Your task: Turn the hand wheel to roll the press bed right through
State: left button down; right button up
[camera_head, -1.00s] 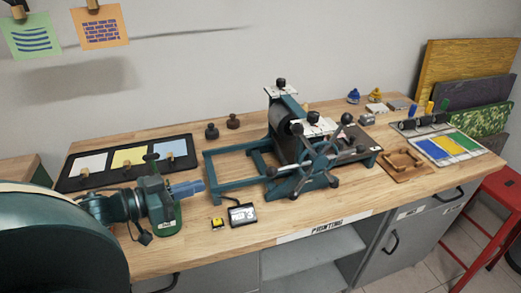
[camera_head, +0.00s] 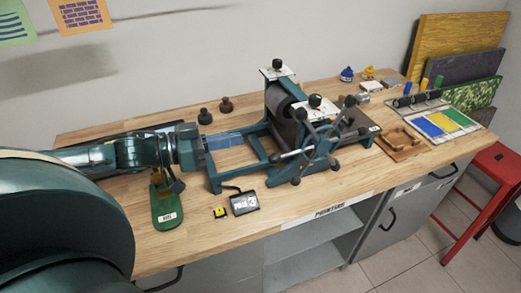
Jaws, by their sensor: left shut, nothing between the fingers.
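The teal printing press stands on the wooden bench, with its hand wheel (camera_head: 309,151) on the front side. The wheel has several spokes ending in dark knobs. The dark press bed (camera_head: 356,127) lies at the right of the roller (camera_head: 283,104), and the left part of the press frame (camera_head: 257,150) is bare. My left gripper (camera_head: 238,138) comes in from the left and is shut and empty. Its tips are over the frame's left end, left of the wheel and apart from it. My right gripper is out of view.
A green tool (camera_head: 166,207) lies under my left arm. A small black display box (camera_head: 244,203) and a yellow item (camera_head: 220,213) sit before the press. A wooden frame (camera_head: 402,143) and an ink tray (camera_head: 447,124) are at right. A red stool (camera_head: 483,195) stands beyond the bench.

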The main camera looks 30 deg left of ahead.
pick_arm(q)
jog(key=w+d+f+b, duration=0.4)
jog(key=d, duration=0.1)
jog(key=shift+w+f+b, duration=0.25)
jog(key=shift+w+b, duration=0.05)
jog(key=shift+w, duration=0.05)
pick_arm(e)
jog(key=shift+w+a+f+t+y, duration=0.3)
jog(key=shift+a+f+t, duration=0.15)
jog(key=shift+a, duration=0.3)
pick_arm(q)
jog(key=shift+a, duration=0.1)
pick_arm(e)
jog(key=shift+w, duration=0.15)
